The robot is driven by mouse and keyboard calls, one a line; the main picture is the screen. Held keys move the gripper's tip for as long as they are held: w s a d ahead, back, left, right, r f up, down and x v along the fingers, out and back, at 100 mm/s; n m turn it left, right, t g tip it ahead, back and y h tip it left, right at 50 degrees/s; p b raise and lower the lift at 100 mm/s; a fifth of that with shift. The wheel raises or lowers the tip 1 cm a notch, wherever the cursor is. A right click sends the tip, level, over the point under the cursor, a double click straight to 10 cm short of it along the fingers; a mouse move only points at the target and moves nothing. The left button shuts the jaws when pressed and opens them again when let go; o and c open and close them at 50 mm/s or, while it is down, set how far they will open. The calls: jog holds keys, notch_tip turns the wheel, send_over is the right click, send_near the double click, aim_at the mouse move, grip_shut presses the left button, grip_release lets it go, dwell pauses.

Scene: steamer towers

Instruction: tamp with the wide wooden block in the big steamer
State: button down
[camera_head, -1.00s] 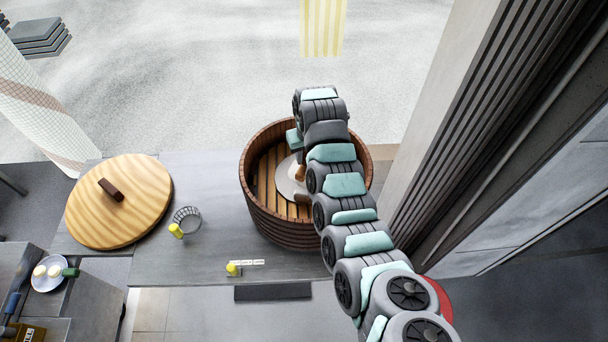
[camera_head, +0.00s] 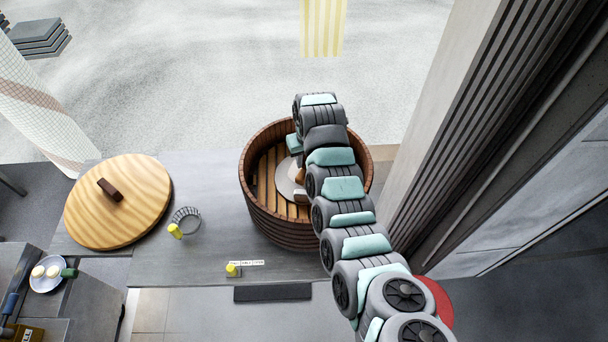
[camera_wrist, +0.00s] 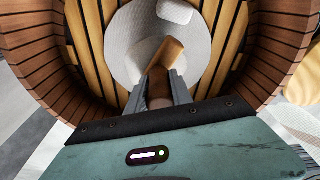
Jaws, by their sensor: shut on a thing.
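The big steamer (camera_head: 275,226) is a round, open tub of dark wooden slats with a lighter slatted floor. A pale grey round disc (camera_head: 285,186) lies inside on that floor and shows in the wrist view (camera_wrist: 200,62). My gripper (camera_wrist: 161,86) is inside the steamer, shut on the wooden block (camera_wrist: 167,52) by its brown lower part. The block is tilted in the wrist view, over the disc; I cannot tell whether it touches. A white rounded piece (camera_wrist: 175,11) is on the disc beyond the block. In the head view my arm hides much of the steamer.
A large round wooden lid (camera_head: 120,210) lies on the grey table (camera_head: 200,265) at the left. A wall with dark slats (camera_head: 480,120) rises close on the right.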

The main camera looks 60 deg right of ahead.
jog(key=shift+f+b, duration=0.4)
jog(key=shift+f, duration=0.75)
dwell(0.9)
jog(key=shift+r, duration=0.35)
jog(key=shift+r, duration=0.35)
jog(key=shift+r, duration=0.1)
dwell(0.3)
jog(key=shift+r+p, duration=1.25)
jog(key=shift+r, duration=4.9)
